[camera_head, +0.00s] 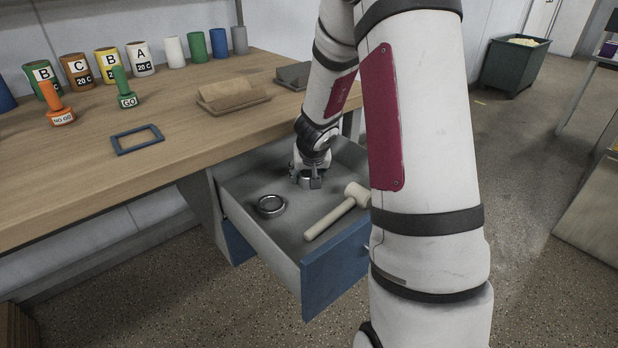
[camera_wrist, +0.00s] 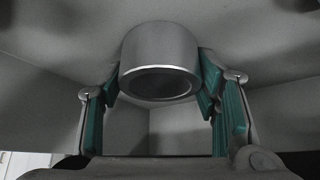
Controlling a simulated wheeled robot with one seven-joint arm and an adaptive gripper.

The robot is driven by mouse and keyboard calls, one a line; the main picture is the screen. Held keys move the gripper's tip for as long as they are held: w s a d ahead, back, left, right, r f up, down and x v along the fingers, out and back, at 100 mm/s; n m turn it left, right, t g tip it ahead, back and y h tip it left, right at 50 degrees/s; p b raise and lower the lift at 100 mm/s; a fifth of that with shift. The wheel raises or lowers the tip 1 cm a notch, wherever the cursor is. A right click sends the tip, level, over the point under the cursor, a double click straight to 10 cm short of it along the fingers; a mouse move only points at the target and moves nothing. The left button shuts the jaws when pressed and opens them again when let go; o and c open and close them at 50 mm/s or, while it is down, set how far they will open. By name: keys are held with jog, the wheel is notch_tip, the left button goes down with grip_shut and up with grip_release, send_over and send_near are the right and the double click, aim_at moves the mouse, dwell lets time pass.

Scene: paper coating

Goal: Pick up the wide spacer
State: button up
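A grey metal ring (camera_wrist: 160,60) with a tall band and an open bore, which looks like the wide spacer, fills the space between my fingertips in the wrist view. My gripper (camera_head: 308,180) is down inside the open drawer, and part of the ring shows between its fingers in the head view. In the wrist view my gripper's (camera_wrist: 161,82) green-padded fingers appear to press on both sides of the ring. I cannot tell whether the ring touches the drawer floor. A second, flatter metal ring (camera_head: 271,206) lies in the drawer, left of my gripper.
A pale mallet (camera_head: 330,219) lies in the drawer (camera_head: 283,268), near its blue front. Above is a wooden bench (camera_head: 185,145) with a blue frame (camera_head: 137,139), a brown block (camera_head: 229,93), orange and green gauges and several coloured cylinders.

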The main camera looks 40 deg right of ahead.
jog(key=shift+c, duration=1.2)
jog(key=shift+s+r, duration=0.1)
